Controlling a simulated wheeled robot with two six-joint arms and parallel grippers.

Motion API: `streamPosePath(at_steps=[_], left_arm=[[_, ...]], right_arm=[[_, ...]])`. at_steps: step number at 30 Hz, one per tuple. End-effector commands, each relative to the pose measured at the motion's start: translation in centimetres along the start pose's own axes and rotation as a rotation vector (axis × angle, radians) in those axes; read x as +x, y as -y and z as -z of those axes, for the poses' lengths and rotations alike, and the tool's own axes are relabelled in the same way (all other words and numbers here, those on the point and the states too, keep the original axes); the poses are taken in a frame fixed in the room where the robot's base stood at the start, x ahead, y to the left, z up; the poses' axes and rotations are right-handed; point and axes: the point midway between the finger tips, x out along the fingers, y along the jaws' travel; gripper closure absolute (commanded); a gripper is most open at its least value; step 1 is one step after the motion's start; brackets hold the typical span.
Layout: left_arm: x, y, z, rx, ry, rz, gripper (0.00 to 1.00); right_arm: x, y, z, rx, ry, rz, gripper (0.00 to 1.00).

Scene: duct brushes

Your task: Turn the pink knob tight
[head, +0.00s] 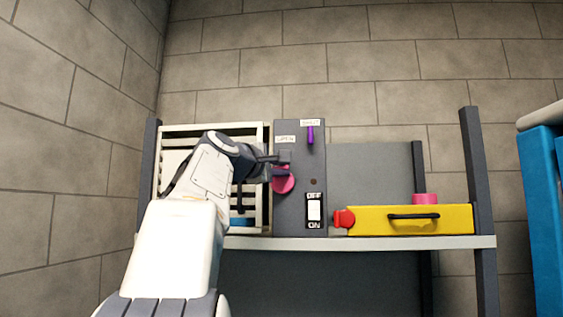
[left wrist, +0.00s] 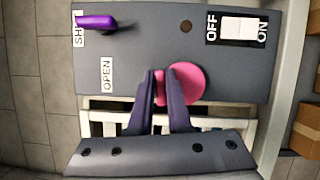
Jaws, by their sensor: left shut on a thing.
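The pink knob (head: 284,181) is on the front of the grey panel (head: 288,215), low on its left side. It also shows in the left wrist view (left wrist: 190,82), between and behind the fingers. My left gripper (head: 268,172) is at the knob, with its two purple-grey fingers closed on the knob's grip part; in the left wrist view the gripper (left wrist: 166,85) has one finger on each side of it. The fingers hide part of the knob. My right gripper is not in view.
The panel has a purple lever (head: 310,135) and an OFF/ON switch (head: 314,211). A white slatted box (head: 265,132) is left of it. A yellow box (head: 455,217) with a red knob (head: 343,218) is on the shelf at right. A blue frame (head: 538,230) stands far right.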

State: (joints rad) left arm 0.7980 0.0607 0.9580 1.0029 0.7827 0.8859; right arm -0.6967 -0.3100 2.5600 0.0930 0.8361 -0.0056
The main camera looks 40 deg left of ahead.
Motion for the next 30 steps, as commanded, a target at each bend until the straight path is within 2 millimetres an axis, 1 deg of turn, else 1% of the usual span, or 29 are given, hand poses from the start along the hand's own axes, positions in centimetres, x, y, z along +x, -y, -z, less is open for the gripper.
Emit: streamPosePath(at_steps=[1,18,24,30], left_arm=[[0.1,0.0,0.2,0.039,-0.001,0.026,1.00],[0.1,0.3,0.1,0.539,0.003,0.232,1.00],[0.1,0.5,0.2,0.715,0.004,0.303,1.00],[0.0,0.6,0.2,0.891,0.003,0.373,1.00]], right_arm=[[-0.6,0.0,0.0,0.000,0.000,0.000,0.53],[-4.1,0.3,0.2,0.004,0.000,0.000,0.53],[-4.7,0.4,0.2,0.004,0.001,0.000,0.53],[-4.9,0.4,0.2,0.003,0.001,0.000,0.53]])
